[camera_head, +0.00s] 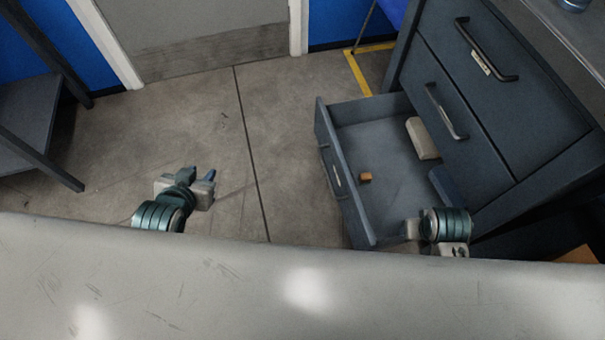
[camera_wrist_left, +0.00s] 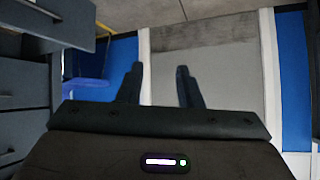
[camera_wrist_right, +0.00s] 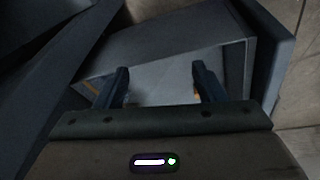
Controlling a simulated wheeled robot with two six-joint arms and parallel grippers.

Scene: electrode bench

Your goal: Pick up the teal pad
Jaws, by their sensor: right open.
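I cannot make out a teal pad for certain in any view. A dark blue-grey shape (camera_head: 445,188) shows at the right of the open drawer (camera_head: 345,200) in the head view; I cannot tell whether it is a pad or part of the drawer. My right gripper (camera_wrist_right: 160,70) is open with nothing seen between its fingers, and its wrist view looks into the drawer. In the head view the right arm is at the drawer's near edge. My left gripper (camera_head: 200,173) is open and empty over the floor, left of the drawer; its fingers also stand apart in the left wrist view (camera_wrist_left: 160,70).
A beige block (camera_head: 422,138) and a small orange-brown cube (camera_head: 365,177) lie in the drawer. The dark cabinet (camera_head: 500,110) has handled drawers above it. A pale worktop (camera_head: 200,280) crosses the front. A dark shelf (camera_head: 30,120) stands left. The floor between is clear.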

